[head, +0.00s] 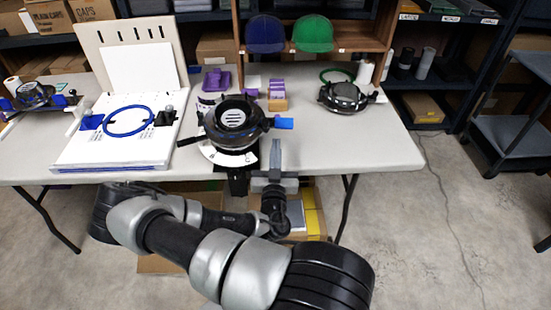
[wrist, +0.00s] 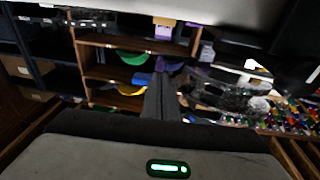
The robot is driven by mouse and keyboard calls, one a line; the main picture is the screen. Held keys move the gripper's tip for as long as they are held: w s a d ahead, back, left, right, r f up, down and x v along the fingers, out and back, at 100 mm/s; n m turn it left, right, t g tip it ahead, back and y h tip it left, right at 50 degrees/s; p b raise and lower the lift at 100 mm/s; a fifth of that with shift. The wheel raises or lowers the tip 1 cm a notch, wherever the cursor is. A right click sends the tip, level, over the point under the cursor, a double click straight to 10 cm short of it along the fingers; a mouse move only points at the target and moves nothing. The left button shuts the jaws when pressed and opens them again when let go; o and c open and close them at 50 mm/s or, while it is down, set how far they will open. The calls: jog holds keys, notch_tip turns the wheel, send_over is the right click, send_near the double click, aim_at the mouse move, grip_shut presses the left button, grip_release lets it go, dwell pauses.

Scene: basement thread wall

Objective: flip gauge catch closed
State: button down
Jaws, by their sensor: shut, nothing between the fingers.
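A black round cap gauge (head: 232,122) with a striped light disc on top stands near the table's front edge. A blue tab (head: 283,123), which looks like its catch, sticks out from its right side. I cannot tell from this view how the tab is seated. My gripper (head: 275,148) is at the table's front edge, just in front of and below the blue tab, apart from it. In the wrist view my gripper's dark fingers (wrist: 160,90) are together and hold nothing. A dark, blurred shape at the upper right there may be part of the gauge.
A blue hoop (head: 130,121) lies on a white board (head: 112,152) at left. Purple and tan blocks (head: 277,96) stand behind the gauge. Another black round device (head: 343,97) sits at right. Blue and green caps (head: 313,34) fill a shelf behind. The table's right front is clear.

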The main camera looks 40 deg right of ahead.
jog(key=x, duration=0.7)
jog(key=shift+w+d+b, duration=0.1)
jog(key=shift+w+b, duration=0.1)
jog(key=shift+b, duration=0.15)
jog(key=shift+w+d+r, duration=0.1)
jog(key=shift+w+d, duration=0.1)
jog(key=shift+d, duration=0.3)
jog(key=shift+w+d+r, duration=0.1)
jog(key=shift+w+d, duration=0.15)
jog(key=shift+d, duration=0.25)
jog(key=shift+w+d, duration=0.4)
jog(key=shift+r, duration=0.1)
jog(key=shift+s+a, duration=0.1)
